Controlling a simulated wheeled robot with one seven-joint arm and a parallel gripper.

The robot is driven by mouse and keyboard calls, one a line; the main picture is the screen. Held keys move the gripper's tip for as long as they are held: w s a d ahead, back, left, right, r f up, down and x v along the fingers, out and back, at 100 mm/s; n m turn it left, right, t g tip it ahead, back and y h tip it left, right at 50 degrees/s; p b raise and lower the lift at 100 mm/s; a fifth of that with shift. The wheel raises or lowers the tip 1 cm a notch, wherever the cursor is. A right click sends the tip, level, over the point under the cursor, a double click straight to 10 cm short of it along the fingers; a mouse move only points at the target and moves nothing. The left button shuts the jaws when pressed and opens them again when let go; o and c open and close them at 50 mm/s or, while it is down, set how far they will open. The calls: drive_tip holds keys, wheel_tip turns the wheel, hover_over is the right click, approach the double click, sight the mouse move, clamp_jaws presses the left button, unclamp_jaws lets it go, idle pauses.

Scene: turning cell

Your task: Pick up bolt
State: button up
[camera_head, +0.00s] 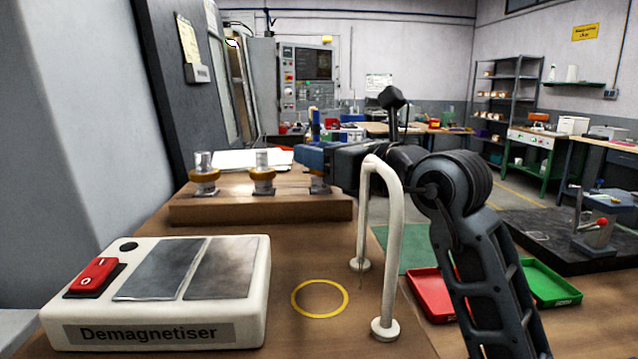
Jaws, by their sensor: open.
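I cannot make out a bolt for certain. My gripper (303,153) is at the end of my arm, pointing left above the right end of the wooden block (255,208). It is open, and nothing shows held in it. Three metal pieces with brass-coloured collars stand upright on the block: a left one (204,176), a middle one (263,176) and a right one (318,185). My gripper covers the top of the right one. I cannot tell whether they touch.
A white demagnetiser (255,300) with a red switch sits front left. A white bent rail (393,240) stands beside a yellow ring (320,298) on the bench. A red tray (425,290) and a green tray (550,285) lie right, partly behind my arm. Bare bench surrounds the ring.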

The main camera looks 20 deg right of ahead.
drive_tip(key=shift+x, duration=0.95)
clamp_jaws()
idle(0.7)
